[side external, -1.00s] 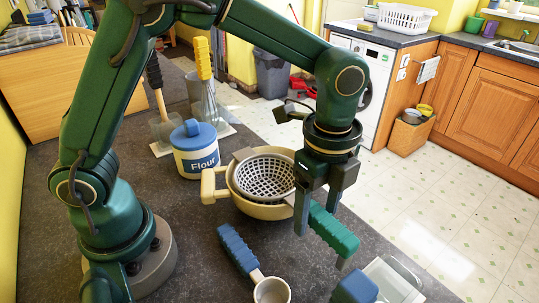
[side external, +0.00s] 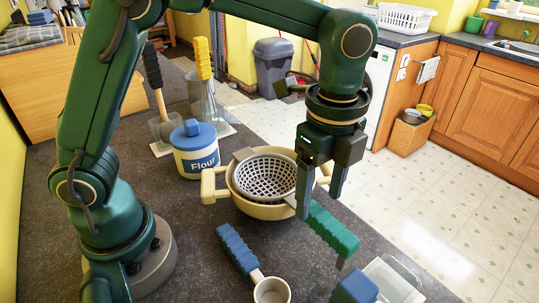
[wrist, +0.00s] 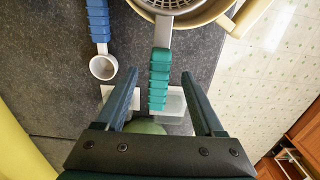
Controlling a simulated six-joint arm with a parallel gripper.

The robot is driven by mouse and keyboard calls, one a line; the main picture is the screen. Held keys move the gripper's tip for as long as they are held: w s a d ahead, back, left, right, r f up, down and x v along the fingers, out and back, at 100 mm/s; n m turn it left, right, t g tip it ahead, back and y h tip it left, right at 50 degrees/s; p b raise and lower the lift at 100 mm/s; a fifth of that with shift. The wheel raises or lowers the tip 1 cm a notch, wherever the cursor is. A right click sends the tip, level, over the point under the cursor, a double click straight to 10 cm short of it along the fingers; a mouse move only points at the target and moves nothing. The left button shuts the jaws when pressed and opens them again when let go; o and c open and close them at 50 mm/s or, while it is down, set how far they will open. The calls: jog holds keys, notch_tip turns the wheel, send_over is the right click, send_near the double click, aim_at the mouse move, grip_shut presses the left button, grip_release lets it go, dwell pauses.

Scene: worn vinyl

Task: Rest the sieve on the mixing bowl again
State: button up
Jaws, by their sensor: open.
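The sieve (side external: 268,176) has a grey perforated basket and a green ribbed handle. Its basket sits in the mouth of the cream mixing bowl (side external: 262,211), apparently resting on the rim, with a grey tab at the far side. The handle sticks out toward the front right. In the wrist view the sieve's handle (wrist: 160,75) runs from a metal strip at the bowl (wrist: 205,18) down between my fingers. My gripper (side external: 319,206) is open and empty, pointing down above the handle. The handle's contact with anything below it is unclear.
A blue-handled cup scoop (side external: 238,250) lies in front of the bowl. A clear container (side external: 393,280) and a blue block-like object (side external: 354,288) are at the front right. A flour tub (side external: 196,160) stands behind left. The counter's edge runs close to the bowl's right.

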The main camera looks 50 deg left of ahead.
jog(key=shift+r, duration=1.15)
jog(key=shift+r, duration=2.6)
jog(key=s+a+r+n+t, duration=0.3)
jog(key=s+a+r+n, duration=0.25)
jog(key=a, duration=0.35)
jog(key=s+a+f+n+t, duration=0.2)
jog(key=s+f+n, duration=0.3)
jog(key=f+n, duration=0.4)
jog(key=n, duration=0.3)
jog(key=shift+a+t, duration=0.3)
jog(key=shift+a, duration=0.1)
